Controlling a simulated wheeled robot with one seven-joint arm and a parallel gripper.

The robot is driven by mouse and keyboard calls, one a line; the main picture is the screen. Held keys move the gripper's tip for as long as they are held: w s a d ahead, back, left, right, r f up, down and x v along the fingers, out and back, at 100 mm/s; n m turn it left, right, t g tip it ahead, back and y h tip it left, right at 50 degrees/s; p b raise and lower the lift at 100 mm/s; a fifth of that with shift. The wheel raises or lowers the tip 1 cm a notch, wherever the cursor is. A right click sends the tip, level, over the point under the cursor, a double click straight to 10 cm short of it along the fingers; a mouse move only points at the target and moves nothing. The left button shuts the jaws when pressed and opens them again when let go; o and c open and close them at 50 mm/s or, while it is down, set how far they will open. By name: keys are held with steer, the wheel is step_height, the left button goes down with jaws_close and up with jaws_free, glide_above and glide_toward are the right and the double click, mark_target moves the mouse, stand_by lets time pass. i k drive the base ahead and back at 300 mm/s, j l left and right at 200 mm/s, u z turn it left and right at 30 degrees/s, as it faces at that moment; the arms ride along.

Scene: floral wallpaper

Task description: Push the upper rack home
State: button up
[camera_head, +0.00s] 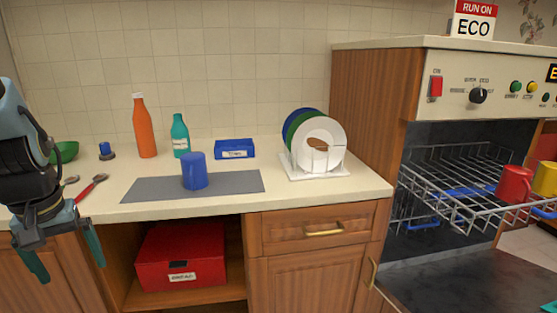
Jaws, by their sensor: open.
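The upper rack (468,186) is a grey wire rack at the right. It sticks out of the open dishwasher (418,147), and its front right part is cut off by the picture edge. A red mug (514,184) and a yellow mug (545,179) stand on it. The dishwasher door (440,279) is folded down below. My gripper (66,264) is at the far left, in front of the counter's edge, pointing down. Its two fingers are spread, with nothing between them. It is far from the rack.
The counter (290,196) carries an orange bottle (146,130), a teal bottle (180,137), a blue cup (194,172) on a grey mat (236,182), a blue box (234,149) and a plate rack (318,172). A red box (182,255) sits in the open shelf below.

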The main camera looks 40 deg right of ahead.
mark_target(541, 214)
steer(key=i+l+z, duration=0.1)
steer(key=i, duration=0.35)
steer(key=l+z, duration=0.1)
steer(key=z, duration=1.6)
